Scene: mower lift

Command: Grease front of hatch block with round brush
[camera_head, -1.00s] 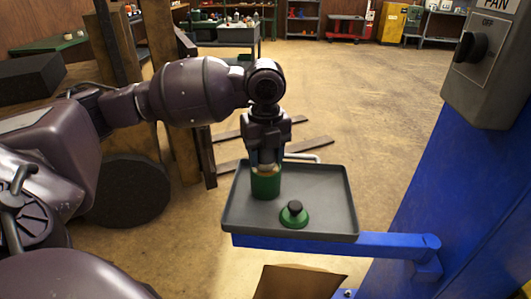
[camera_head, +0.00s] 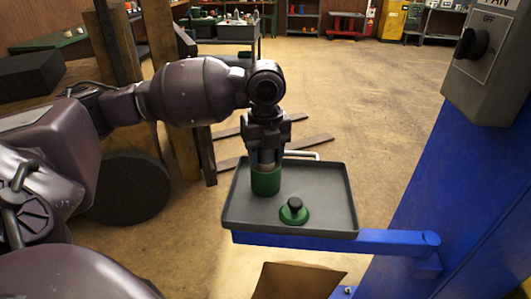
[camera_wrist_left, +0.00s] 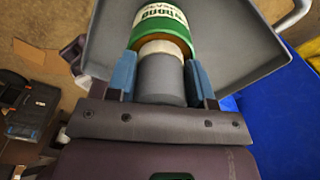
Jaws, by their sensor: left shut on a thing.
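My left gripper (camera_head: 266,150) points down over the grey tray (camera_head: 325,185), at its far left. Its fingers are shut on a grey cylinder (camera_wrist_left: 162,82), which looks like the handle of the round brush. The cylinder's lower end, with a pale band, goes into the mouth of a green can (camera_head: 266,181). The can's white label (camera_wrist_left: 160,15) shows in the left wrist view. The bristles are hidden. A green lid with a black knob (camera_head: 294,211) lies on the tray, right of and nearer than the can. I cannot make out the hatch block. My right gripper is not in view.
A blue arm (camera_head: 380,244) carries the tray and joins a blue post (camera_head: 420,190) at the right, with a grey switch box (camera_head: 487,65) above. A cardboard piece (camera_head: 295,282) is below. Wooden posts (camera_head: 165,80) and a dark disc (camera_head: 130,188) stand at left. Floor beyond is open.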

